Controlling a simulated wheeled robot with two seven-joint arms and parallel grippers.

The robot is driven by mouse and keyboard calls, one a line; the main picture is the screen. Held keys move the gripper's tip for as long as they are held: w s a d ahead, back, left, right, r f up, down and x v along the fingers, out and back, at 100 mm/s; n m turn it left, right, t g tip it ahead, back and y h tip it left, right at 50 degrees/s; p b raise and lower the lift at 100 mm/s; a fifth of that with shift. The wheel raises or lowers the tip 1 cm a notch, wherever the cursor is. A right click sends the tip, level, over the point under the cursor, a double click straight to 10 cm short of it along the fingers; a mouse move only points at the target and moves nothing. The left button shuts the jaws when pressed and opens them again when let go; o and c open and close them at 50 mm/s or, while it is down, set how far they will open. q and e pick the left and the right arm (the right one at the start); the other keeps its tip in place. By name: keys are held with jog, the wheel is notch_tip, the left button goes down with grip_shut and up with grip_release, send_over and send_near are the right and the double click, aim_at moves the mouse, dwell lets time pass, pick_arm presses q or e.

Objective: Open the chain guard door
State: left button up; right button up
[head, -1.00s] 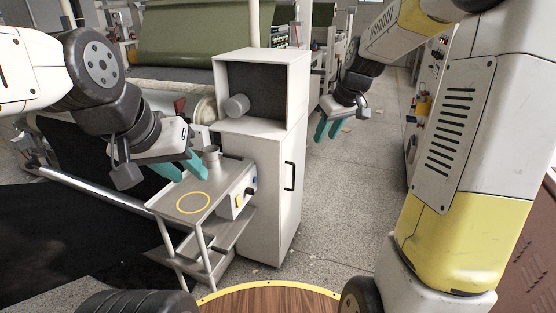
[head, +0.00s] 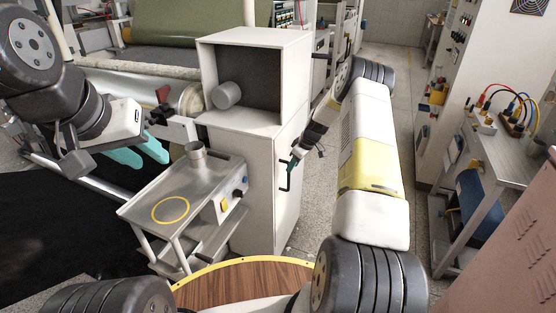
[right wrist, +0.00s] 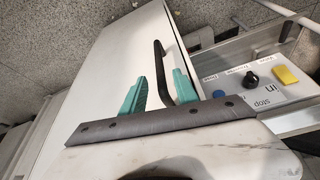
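The chain guard door (head: 288,200) is the tall white side panel of the cabinet and looks closed. It carries a black bar handle (head: 286,180). In the head view my right gripper (head: 292,165) is at the handle's upper part. In the right wrist view the door (right wrist: 125,75) lies ahead, and the handle (right wrist: 160,62) runs between the two spread teal fingers, nearer the right one. I cannot tell whether a finger touches it. My left gripper (head: 152,160) is open and empty, above and left of the small metal table.
The small metal table (head: 140,212) with a cup (head: 197,154) and control box (head: 226,202) stands left of the cabinet. A white open-fronted box (head: 272,118) tops the cabinet. A workbench (head: 475,205) stands at the right.

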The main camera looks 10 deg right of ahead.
jog(key=x, duration=0.6)
jog(key=shift+s, duration=0.1)
grip_shut()
jog(key=shift+r, duration=0.1)
dwell(1.1)
